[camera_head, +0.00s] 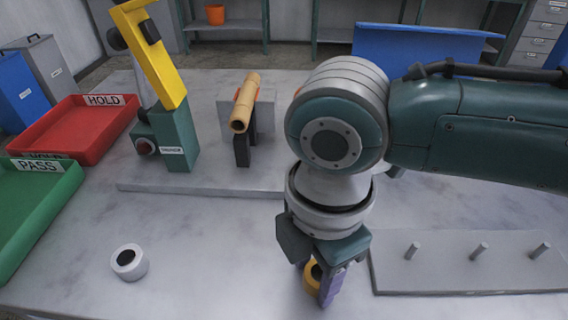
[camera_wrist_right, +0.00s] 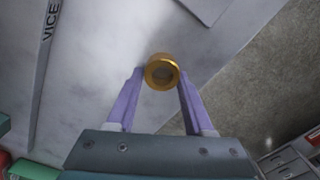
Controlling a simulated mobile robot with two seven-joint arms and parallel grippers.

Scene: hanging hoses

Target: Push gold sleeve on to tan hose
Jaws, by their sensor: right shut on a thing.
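The gold sleeve (camera_head: 312,273) is a short ring. My right gripper (camera_head: 319,288) points down at the front middle of the table and is shut on the sleeve. In the right wrist view the sleeve (camera_wrist_right: 161,72) sits between the tips of the two purple fingers, with its round opening showing. Whether it touches the table is unclear. The tan hose (camera_head: 245,102) is held in a stand farther back and left, its open end facing me, well apart from the sleeve. My left gripper is not in view.
A white ring (camera_head: 129,262) lies at front left. A peg board (camera_head: 470,262) is at right. A green and yellow device (camera_head: 172,135) stands left of the hose. A red HOLD tray (camera_head: 85,128) and green PASS tray (camera_head: 35,215) line the left side.

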